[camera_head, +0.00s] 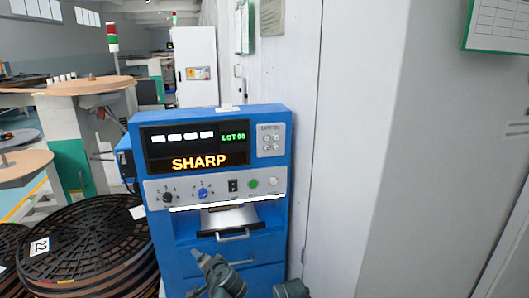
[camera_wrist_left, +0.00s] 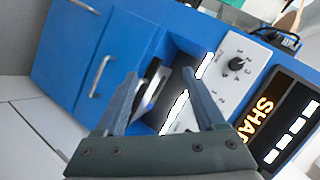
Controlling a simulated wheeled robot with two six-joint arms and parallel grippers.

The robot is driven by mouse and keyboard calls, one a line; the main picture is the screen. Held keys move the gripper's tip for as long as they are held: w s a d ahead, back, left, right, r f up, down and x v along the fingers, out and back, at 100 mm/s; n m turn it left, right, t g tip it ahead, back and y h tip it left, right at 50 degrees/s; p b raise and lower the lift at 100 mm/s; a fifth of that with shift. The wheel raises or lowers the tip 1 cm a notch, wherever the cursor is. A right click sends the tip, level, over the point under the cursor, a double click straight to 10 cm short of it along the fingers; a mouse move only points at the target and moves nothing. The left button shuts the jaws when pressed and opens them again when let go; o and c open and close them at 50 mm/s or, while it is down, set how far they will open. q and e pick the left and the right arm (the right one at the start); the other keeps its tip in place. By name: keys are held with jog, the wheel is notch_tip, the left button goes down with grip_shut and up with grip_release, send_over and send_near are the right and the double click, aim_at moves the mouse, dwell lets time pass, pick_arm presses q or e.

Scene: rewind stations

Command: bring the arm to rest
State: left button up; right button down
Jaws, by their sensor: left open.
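My left gripper (camera_wrist_left: 159,73) is open, with its two fingers apart and nothing between them in the left wrist view. It faces the front of a blue machine (camera_wrist_left: 130,47), seen tilted, near its dark recess with a pale metal part inside. In the head view grey parts of my arm (camera_head: 220,276) show at the bottom, in front of the lower half of the blue machine (camera_head: 185,258). The gap to the machine cannot be told.
The machine has a lit SHARP display (camera_head: 198,162), knobs, a handled drawer (camera_head: 233,234) and another handle below. Black reels (camera_head: 90,245) are stacked at its left. A pale wall (camera_head: 390,150) stands close on the right. A round-topped station (camera_head: 90,86) is behind left.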

pick_arm(q)
jog(key=s+d+f+n+g+h, duration=0.1)
jog(key=s+d+f+g+h, duration=0.2)
jog(key=s+d+f+g, duration=0.45)
jog(key=s+d+f+n+g+h, duration=0.1)
jog(key=s+d+f+g+h, duration=0.2)
jog(key=s+d+f, duration=0.5)
jog(key=s+r+p, duration=0.1)
jog(key=r+p, duration=1.2)
jog(key=r, duration=0.2)
jog(key=s+r+p, duration=0.2)
jog(key=r+p, duration=1.2)
jog(key=r, duration=0.2)
jog(key=shift+s+p, duration=0.25)
jog(key=shift+p, duration=0.05)
jog(key=shift+a+f, duration=0.1)
